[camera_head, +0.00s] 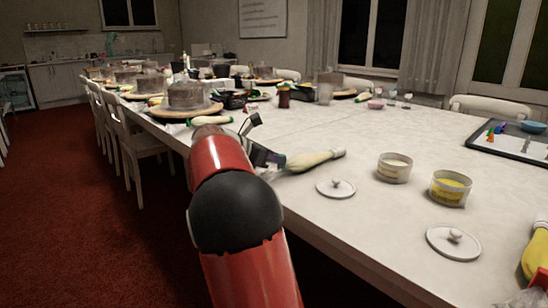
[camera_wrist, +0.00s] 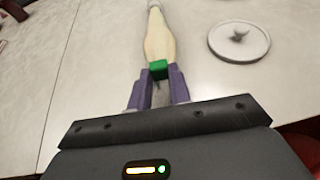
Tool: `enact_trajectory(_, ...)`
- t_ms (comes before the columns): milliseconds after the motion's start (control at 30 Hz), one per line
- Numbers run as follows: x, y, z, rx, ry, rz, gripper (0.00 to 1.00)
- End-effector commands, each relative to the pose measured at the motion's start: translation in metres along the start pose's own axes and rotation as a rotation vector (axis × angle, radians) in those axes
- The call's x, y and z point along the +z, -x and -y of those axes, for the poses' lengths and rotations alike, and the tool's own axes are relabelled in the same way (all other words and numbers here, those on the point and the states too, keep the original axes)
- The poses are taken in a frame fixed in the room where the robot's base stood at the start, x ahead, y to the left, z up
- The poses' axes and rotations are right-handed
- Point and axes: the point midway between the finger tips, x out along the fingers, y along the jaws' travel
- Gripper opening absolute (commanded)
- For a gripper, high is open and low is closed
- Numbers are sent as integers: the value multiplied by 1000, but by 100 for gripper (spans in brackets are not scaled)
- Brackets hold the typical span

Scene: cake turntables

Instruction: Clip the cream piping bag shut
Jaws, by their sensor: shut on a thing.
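The cream piping bag (camera_head: 312,159) lies on the white table near its left edge, with its narrow end pointing right in the head view. In the wrist view the bag (camera_wrist: 158,38) stretches away from my gripper (camera_wrist: 160,72). My gripper (camera_head: 268,157) is at the bag's near end, its purple fingers shut on a small green clip (camera_wrist: 160,69). The clip lies across the bag's end in the wrist view. I cannot tell whether the clip grips the bag or only overlaps it in the picture.
A white lid (camera_head: 336,188) lies close to the bag. Two small tubs, one cream (camera_head: 394,168) and one yellow (camera_head: 450,188), stand to the right, with another lid (camera_head: 453,242) nearer me. A yellow bag (camera_head: 537,250) lies at the right edge. Cakes on turntables (camera_head: 187,108) stand farther back.

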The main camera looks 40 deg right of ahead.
Motion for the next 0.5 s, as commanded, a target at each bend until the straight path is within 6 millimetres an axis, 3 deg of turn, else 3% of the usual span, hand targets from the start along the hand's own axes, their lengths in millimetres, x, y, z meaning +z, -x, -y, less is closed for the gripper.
enact_trajectory(500, -6, -2, 0, 0, 0, 0, 5)
